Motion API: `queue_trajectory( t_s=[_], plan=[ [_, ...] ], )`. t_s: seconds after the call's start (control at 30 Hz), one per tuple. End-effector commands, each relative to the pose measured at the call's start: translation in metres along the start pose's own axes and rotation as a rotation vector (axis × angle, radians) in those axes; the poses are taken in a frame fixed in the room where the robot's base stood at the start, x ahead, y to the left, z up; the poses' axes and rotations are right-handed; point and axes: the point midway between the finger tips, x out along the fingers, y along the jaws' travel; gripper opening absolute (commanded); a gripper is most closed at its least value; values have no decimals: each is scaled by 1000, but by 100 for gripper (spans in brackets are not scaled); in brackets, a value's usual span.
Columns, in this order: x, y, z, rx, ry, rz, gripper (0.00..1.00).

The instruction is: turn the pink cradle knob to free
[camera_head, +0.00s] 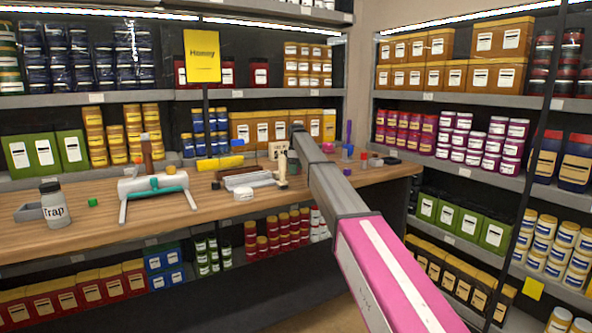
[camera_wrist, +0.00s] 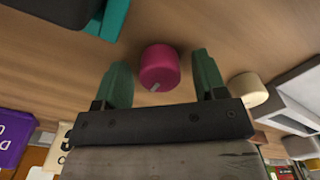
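The pink knob (camera_wrist: 160,66) shows in the wrist view as a short round cap with a pale pointer mark on its lower edge, pointing down and slightly left. My gripper (camera_wrist: 161,63) is open, with one green finger on each side of the knob and a visible gap to each. I cannot tell how far the fingertips are from it in depth. In the head view my arm crosses the right of the counter, and I cannot make out the knob or my fingers there. "Free" and other setting labels are not readable.
A teal-edged dark part (camera_wrist: 113,20) is at upper left in the wrist view, and a cream round piece (camera_wrist: 248,90) is right of my fingers.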

Motion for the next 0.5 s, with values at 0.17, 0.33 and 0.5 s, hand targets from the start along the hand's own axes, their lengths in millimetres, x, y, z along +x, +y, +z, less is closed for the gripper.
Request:
queue_trajectory(
  t_s=[0.17,0.33,0.5],
  plan=[
    [0,0,0,1,0,0,65],
    [-7,0,0,1,0,0,65],
    [-28,1,0,1,1,2,65]
  ],
)
